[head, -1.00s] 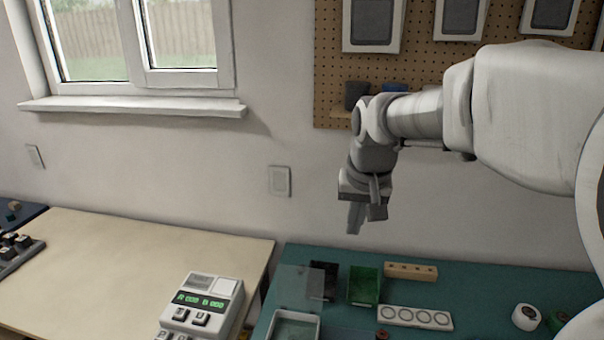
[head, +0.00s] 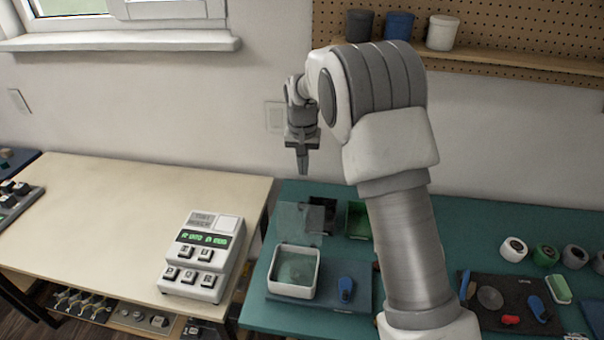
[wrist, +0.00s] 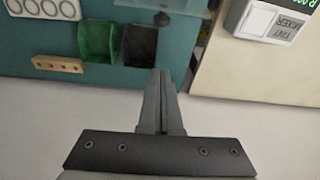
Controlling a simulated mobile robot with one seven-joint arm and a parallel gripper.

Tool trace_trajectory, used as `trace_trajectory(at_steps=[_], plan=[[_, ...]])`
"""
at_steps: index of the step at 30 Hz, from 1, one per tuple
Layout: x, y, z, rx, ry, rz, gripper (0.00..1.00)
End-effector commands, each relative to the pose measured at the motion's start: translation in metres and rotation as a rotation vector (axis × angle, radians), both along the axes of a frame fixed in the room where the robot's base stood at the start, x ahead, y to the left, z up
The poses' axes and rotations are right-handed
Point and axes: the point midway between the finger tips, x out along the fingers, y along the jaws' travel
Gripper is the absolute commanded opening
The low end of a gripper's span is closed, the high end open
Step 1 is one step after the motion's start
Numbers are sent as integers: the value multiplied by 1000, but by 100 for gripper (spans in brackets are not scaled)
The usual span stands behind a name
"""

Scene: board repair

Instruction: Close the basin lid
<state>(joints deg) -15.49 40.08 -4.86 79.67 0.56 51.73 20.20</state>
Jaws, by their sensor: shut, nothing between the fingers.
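The basin (head: 293,272) is a white-rimmed square tub near the left edge of the teal bench mat. Its lid (head: 300,222) is a clear panel standing up at the basin's back side, so the basin is open. Part of the clear lid also shows at the top of the wrist view (wrist: 166,5). My gripper (head: 303,170) is shut and empty, pointing down, above and behind the lid near the wall. In the wrist view its fingers (wrist: 161,78) are together, with nothing between them.
A black bin (head: 322,215) and a green bin (head: 358,220) stand behind the basin. A blue-handled tool (head: 346,288) lies right of it. A tint mixer (head: 203,257) stands on the pale table at left. A shelf with cups (head: 398,25) is above.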

Motion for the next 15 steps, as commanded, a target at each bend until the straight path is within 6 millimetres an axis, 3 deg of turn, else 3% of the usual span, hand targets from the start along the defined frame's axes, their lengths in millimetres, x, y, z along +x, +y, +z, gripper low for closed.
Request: trace_trajectory(at_steps=[11, 15], plan=[[11, -2, -81, 0, 5, 1, 0], [-3, 1, -78, 0, 1, 1, 0]])
